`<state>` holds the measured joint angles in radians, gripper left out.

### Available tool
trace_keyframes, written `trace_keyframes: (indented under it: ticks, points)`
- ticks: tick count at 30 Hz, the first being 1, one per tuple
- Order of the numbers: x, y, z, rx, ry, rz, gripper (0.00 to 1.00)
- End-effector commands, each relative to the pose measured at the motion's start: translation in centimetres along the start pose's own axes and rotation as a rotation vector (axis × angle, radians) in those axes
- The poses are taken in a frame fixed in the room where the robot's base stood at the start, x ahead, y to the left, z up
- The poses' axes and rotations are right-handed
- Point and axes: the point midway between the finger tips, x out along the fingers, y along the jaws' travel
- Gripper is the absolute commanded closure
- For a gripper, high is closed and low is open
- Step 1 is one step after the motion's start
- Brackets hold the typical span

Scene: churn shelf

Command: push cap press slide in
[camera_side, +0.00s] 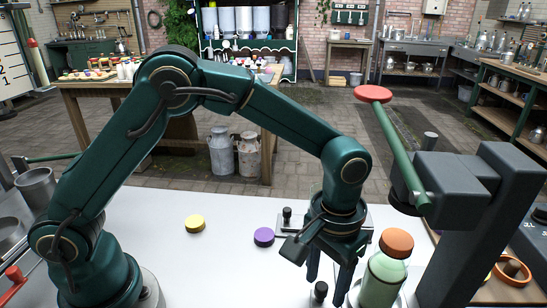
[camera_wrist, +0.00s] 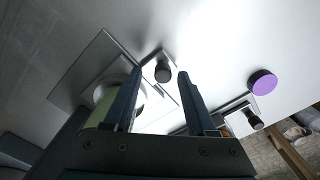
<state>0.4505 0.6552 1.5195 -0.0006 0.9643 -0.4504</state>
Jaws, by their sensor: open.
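A pale green bottle (camera_side: 382,281) with an orange cap (camera_side: 397,242) on top stands upright on a flat slide plate (camera_wrist: 72,88). A black knob (camera_side: 320,291) stands at the plate's end beside the bottle; it also shows in the wrist view (camera_wrist: 163,72). My gripper (camera_side: 328,283) points down, open, with its fingers either side of the knob in the wrist view; I cannot tell whether they touch it. One finger partly hides the bottle there. The grey press (camera_side: 452,181) stands at right, its green lever (camera_side: 402,152) raised, with a red end (camera_side: 373,93).
A purple cap (camera_side: 264,237) and a yellow cap (camera_side: 195,224) lie on the white table (camera_side: 160,205). A second black knob (camera_side: 286,216) stands on a plate behind my gripper. The table's left-middle is clear. An orange ring-shaped part (camera_side: 512,270) lies at far right.

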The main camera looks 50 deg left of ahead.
Motion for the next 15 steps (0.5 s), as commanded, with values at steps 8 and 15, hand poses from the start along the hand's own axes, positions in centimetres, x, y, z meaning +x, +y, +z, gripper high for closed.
trace_keyframes:
  ticks: [8,15]
  points:
    - [-3.3,0.1,-0.1,0.000,0.006,0.003,0.43]
    - [-5.1,0.0,-0.1,0.000,0.003,0.002,0.43]
